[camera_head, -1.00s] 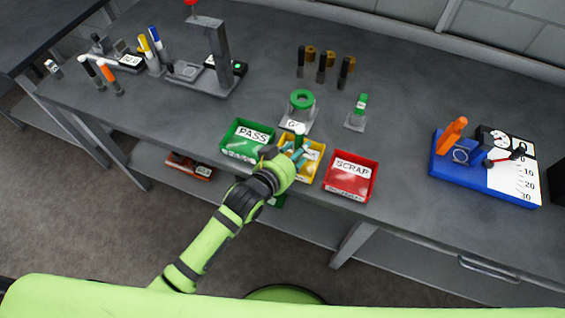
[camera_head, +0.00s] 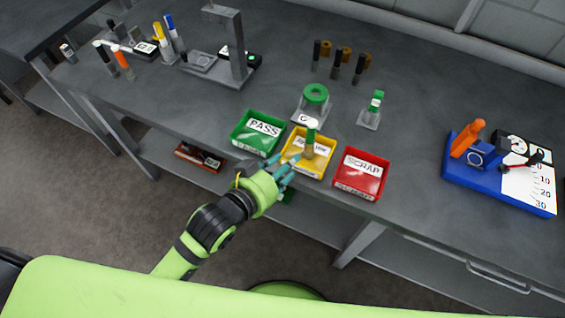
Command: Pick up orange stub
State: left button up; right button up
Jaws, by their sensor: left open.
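My left gripper (camera_head: 282,170) is open and empty, with teal fingertips, at the front edge of the yellow tray (camera_head: 305,170), far to the right of the orange stub. A green-topped stub (camera_head: 311,141) stands in the yellow tray, apart from my fingers. My right gripper is not in view.
A green PASS tray (camera_head: 258,146) and a red SCRAP tray (camera_head: 360,185) flank the yellow one. A grey press stand (camera_head: 238,48) stands right of the stubs. A blue crimper base (camera_head: 480,187) is at the right.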

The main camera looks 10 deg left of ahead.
aim_at(132, 77)
jog(key=u, duration=1.3)
jog(key=i+j+z, duration=0.1)
jog(key=i+z, duration=0.3)
jog(key=i+j+z, duration=0.15)
jog(key=z, duration=0.2)
jog(key=i+j+z, duration=0.25)
jog(key=z, duration=0.15)
